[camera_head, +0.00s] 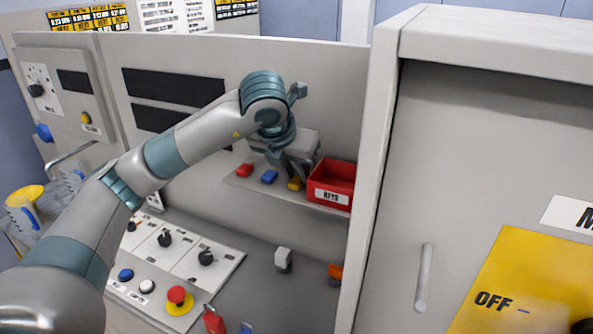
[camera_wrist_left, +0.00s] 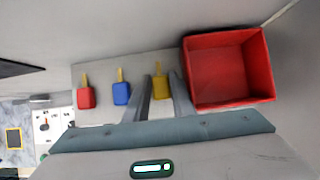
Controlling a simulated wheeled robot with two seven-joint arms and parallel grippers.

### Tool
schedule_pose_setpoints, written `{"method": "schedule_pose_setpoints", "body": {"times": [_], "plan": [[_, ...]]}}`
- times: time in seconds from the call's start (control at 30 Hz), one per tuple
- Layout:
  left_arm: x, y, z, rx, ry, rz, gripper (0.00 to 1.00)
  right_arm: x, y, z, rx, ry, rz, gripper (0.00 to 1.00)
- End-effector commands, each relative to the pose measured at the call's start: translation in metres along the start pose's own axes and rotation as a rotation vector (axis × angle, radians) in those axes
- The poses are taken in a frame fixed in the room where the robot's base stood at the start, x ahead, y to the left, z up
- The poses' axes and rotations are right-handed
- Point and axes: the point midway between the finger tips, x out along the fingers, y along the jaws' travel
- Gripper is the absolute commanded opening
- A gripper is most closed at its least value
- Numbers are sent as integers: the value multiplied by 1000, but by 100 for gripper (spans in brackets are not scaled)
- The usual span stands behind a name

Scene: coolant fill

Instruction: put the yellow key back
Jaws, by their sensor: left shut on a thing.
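The yellow key (camera_head: 295,184) is at the small grey shelf, in line with the red key (camera_head: 244,170) and the blue key (camera_head: 270,177). My left gripper (camera_head: 292,174) comes down from above and is shut on the yellow key. In the left wrist view the yellow key (camera_wrist_left: 161,88) sits between the two fingers (camera_wrist_left: 163,90), its shaft pointing the same way as the others. I cannot tell whether it rests on the shelf or is just above it. My right gripper is not in view.
A red bin labelled KEYS (camera_head: 330,186) stands just right of the yellow key and looks empty in the left wrist view (camera_wrist_left: 228,67). Below is a panel with knobs and a red emergency button (camera_head: 177,295). A tall grey cabinet (camera_head: 480,130) rises at the right.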

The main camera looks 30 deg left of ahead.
Motion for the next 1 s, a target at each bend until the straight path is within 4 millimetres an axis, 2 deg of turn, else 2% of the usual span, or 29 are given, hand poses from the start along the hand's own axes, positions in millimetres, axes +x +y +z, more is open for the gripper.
{"method": "schedule_pose_setpoints", "body": {"times": [0.2, 0.23, 0.77, 1.0], "plan": [[3, 0, -2, 0, 0, 0, 2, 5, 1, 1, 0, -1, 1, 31], [2, 0, -1, 0, 0, 0, 30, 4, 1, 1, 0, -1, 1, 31], [-2, 0, 0, 0, -1, 0, 30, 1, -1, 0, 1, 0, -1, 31], [-32, 0, 0, 2, -6, -1, 30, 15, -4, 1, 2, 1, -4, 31]]}}
